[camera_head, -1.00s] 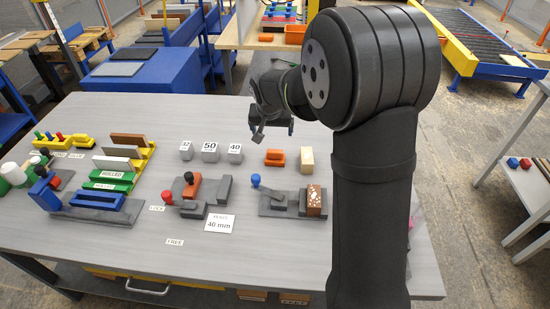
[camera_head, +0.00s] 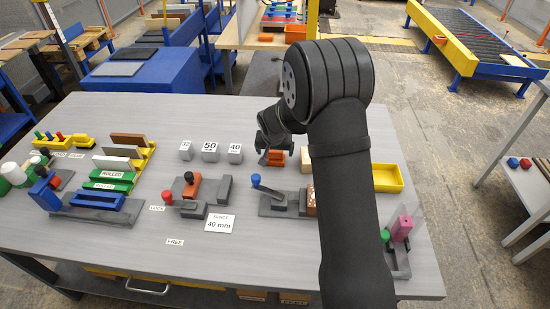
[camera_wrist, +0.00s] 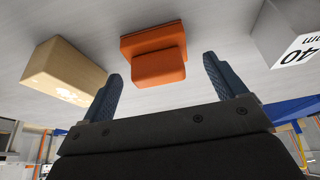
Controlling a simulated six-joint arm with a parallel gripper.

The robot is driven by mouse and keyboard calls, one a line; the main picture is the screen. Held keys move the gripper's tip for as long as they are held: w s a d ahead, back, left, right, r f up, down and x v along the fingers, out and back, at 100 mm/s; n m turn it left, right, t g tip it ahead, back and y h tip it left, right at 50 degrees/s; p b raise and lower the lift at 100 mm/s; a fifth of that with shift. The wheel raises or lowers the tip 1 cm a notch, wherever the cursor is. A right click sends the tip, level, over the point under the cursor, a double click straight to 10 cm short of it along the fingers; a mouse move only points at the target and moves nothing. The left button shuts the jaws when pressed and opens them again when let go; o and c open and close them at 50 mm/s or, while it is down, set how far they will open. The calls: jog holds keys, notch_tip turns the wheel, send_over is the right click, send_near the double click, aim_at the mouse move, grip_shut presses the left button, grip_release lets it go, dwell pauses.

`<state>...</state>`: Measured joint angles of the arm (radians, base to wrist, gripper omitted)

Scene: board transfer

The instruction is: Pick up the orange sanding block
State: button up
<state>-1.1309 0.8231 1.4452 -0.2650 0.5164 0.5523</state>
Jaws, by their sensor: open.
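The orange sanding block (camera_head: 275,158) lies on the grey table, behind the fixture with the blue knob. In the wrist view the orange sanding block (camera_wrist: 154,56) shows a wider base and a narrower raised part, ahead of the fingertips and between their lines. My gripper (camera_head: 272,146) is over the block in the head view and partly covers it. In the wrist view my gripper (camera_wrist: 160,72) is open and empty, with its two dark blue fingers apart. The fingers do not appear to touch the block.
A pale wooden block (camera_wrist: 66,72) lies left of the orange block in the wrist view; a grey block marked 40 (camera_wrist: 292,40) is on the right. The blue-knob fixture (camera_head: 280,203) stands in front. A yellow tray (camera_head: 387,178) is to the right of my arm.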

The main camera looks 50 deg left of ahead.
jog(key=x, duration=0.2)
jog(key=shift+w+f, duration=0.1)
jog(key=shift+f, duration=0.2)
jog(key=c, duration=1.1)
jog(key=shift+r, duration=0.1)
jog(key=shift+r, duration=0.4)
jog(key=r, duration=0.3)
jog(key=shift+w+d+r, duration=0.2)
jog(key=shift+d+r, duration=0.05)
jog(key=shift+r, duration=0.15)
jog(key=w+d+r, duration=0.1)
jog(key=d+r, duration=0.1)
jog(key=d, duration=0.1)
jog(key=w+d+r, duration=0.2)
jog(key=d, duration=0.1)
jog(key=w+d+r, duration=0.2)
jog(key=d, duration=0.1)
jog(key=shift+w+d+r, duration=0.15)
jog(key=shift+d, duration=0.15)
